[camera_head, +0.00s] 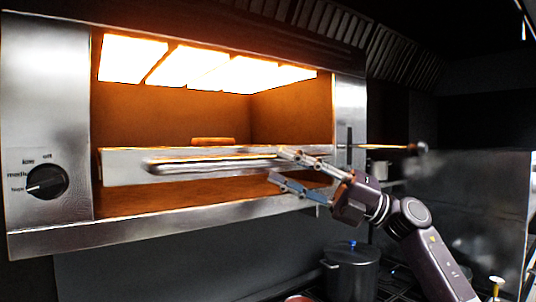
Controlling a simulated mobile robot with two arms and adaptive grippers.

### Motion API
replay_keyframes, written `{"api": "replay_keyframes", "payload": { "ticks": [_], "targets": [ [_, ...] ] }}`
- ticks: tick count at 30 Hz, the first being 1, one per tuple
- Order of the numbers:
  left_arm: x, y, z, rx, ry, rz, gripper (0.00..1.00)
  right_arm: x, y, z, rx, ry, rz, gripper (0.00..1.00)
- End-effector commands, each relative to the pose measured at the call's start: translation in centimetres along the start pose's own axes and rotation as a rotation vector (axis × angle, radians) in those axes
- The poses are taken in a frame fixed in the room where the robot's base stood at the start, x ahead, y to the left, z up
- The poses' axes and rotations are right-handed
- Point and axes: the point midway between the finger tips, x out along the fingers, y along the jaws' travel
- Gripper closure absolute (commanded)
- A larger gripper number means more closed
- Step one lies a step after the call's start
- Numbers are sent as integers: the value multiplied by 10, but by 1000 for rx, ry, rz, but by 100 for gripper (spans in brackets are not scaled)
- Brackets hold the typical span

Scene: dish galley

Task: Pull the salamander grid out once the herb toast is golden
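The salamander (48,105) is lit, with several glowing panels at the top of its cavity. Its grid (122,167) sits inside, with a long bar handle (200,166) across the front. The herb toast (212,140) shows as a thin orange-brown strip above the grid's front edge; its top is hidden, and the orange glow makes its browning hard to judge. My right gripper (279,166) is open at the right end of the handle, one finger above and one below. I cannot tell whether it touches. My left gripper is out of view.
A control knob (47,182) is on the salamander's left panel. A dark lidded pot (350,272) with a blue knob stands below my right gripper. A thin rod (382,147) sticks out right of the salamander.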

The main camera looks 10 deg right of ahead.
Motion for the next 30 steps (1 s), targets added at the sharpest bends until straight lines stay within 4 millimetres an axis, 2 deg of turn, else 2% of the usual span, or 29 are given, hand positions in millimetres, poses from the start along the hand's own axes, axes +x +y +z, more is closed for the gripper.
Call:
{"api": "replay_keyframes", "payload": {
  "ticks": [1, 6, 14, 18, 27, 30],
  "targets": [
    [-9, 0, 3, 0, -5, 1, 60, 12, 4, 1, 1, 3, 2, 66],
    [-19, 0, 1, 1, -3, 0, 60, 33, 2, 1, 2, 1, 1, 66],
    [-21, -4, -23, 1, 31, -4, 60, 40, 0, 1, 1, -2, 1, 66],
    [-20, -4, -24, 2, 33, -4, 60, 40, 0, 1, 1, -2, 0, 66],
    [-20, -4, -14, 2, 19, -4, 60, 40, -1, 1, 1, -2, 0, 99],
    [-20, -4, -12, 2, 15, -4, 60, 40, -1, 1, 2, -2, 0, 100]
  ]
}}
